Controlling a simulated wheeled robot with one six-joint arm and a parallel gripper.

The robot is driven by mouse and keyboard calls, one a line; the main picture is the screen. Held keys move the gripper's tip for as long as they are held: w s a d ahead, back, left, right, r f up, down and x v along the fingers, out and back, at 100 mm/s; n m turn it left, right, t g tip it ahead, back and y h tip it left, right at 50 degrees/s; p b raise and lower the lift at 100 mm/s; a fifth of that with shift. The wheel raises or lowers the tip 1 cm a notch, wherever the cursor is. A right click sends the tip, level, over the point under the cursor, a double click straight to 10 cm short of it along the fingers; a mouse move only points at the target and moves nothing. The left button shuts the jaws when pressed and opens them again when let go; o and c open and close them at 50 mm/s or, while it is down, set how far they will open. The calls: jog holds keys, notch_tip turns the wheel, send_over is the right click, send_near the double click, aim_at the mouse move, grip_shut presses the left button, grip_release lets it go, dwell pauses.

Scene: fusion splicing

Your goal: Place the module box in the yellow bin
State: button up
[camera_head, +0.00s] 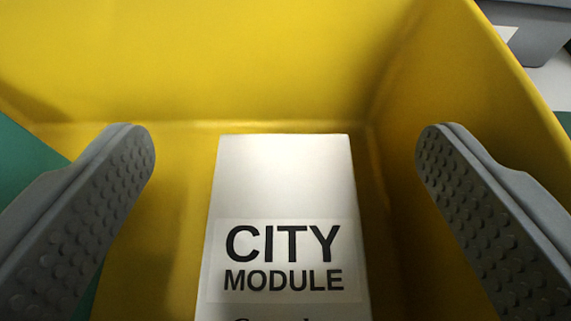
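The module box (284,180) is white, with a label reading "CITY MODULE" in black letters. It is inside the yellow bin (200,60), and its lower part is cut off by the bottom edge of the picture. My gripper (286,150) is open, with one grey studded finger on each side of the box. A clear gap shows between each finger and the box, so neither touches it. The fingers are over or within the bin; their exact height cannot be told.
The bin's far wall and right wall (470,90) rise close around my fingers. A green surface (25,160) shows beyond the bin at left. A grey container (535,30) stands outside the bin at the upper right.

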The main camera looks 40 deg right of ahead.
jog(key=shift+f, duration=0.2)
jog(key=shift+r, duration=0.3)
jog(key=v, duration=1.2)
jog(key=shift+r, duration=0.45)
jog(key=s+d+r+n+t+y, duration=0.2)
jog(key=s+r+t+y, duration=0.15)
jog(key=s+r, duration=0.35)
jog(key=s+d+r+n+t+y, duration=0.15)
jog(key=s+r+t, duration=0.3)
jog(key=r, duration=0.45)
jog(key=s+d+f+n+y, duration=0.1)
jog(key=s+f+n, duration=0.1)
jog(key=s, duration=0.6)
jog(key=s+f+n+g+y, duration=0.1)
jog(key=s+f+y, duration=0.1)
jog(key=s, duration=0.6)
jog(key=shift+s+d+f+n+g, duration=0.15)
jog(key=shift+d+f+n+g, duration=0.2)
jog(key=shift+f, duration=0.25)
